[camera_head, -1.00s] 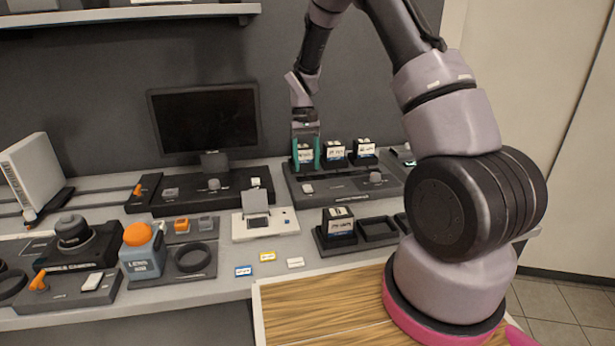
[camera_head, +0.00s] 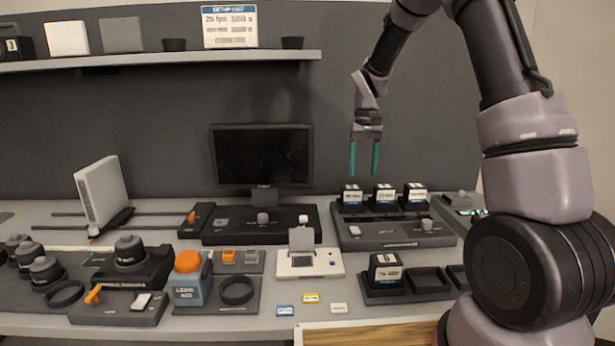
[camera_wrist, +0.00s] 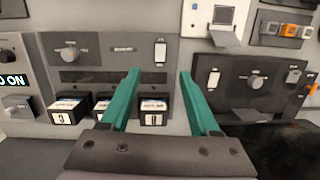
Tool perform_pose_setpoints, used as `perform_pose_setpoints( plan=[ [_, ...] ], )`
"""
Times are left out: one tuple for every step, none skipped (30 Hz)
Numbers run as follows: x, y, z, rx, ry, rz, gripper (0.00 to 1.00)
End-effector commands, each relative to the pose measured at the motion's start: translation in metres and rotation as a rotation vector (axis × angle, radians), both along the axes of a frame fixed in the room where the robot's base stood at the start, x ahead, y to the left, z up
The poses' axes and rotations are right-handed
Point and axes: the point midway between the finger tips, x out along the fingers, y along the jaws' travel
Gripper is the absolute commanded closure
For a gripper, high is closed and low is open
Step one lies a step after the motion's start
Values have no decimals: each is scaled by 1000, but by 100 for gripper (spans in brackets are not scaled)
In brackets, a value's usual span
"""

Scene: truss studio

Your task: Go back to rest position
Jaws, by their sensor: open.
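My gripper (camera_head: 364,160) has green fingers that point down, and it is open and empty. In the head view it hangs in the air above the charger dock (camera_head: 392,232), clear of the blocks below. Several dark battery-like blocks with white labels stand in the dock's rear row; the leftmost block (camera_head: 352,195) is nearest beneath the fingers. In the wrist view the open fingers (camera_wrist: 158,78) spread with nothing between them except the view of the bench, and the blocks show at the lower left.
A monitor (camera_head: 262,155) stands left of the gripper. A shelf (camera_head: 160,60) runs along the wall at the upper left. A tray (camera_head: 430,283) with one block and empty slots is in front. A white card reader (camera_head: 310,264) and small cards lie nearby. The air around the gripper is free.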

Motion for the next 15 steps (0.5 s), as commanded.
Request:
perform_pose_setpoints(
  plan=[
    [-9, -4, 24, 11, -42, -19, 38],
    [-15, -6, 35, 18, -63, -29, 38],
    [-23, -8, 50, 26, -90, -40, 38],
    [-29, -10, 60, 32, -111, -50, 38],
    [-35, -12, 70, 38, -132, -61, 38],
    [-44, -15, 83, 47, -159, -76, 38],
    [-51, -17, 92, 52, -180, -86, 38],
    [-58, -18, 100, 58, -201, -94, 38],
    [-68, -20, 111, 67, -227, -107, 38],
    [-75, -22, 119, 73, -247, -117, 38],
    [-83, -24, 127, 79, -268, -127, 38],
    [-93, -26, 136, 86, -296, -140, 38],
    [-101, -28, 143, 93, -316, -150, 38],
    [-110, -29, 149, 99, -336, -159, 38],
    [-120, -31, 157, 107, -365, -172, 38]
  ],
)
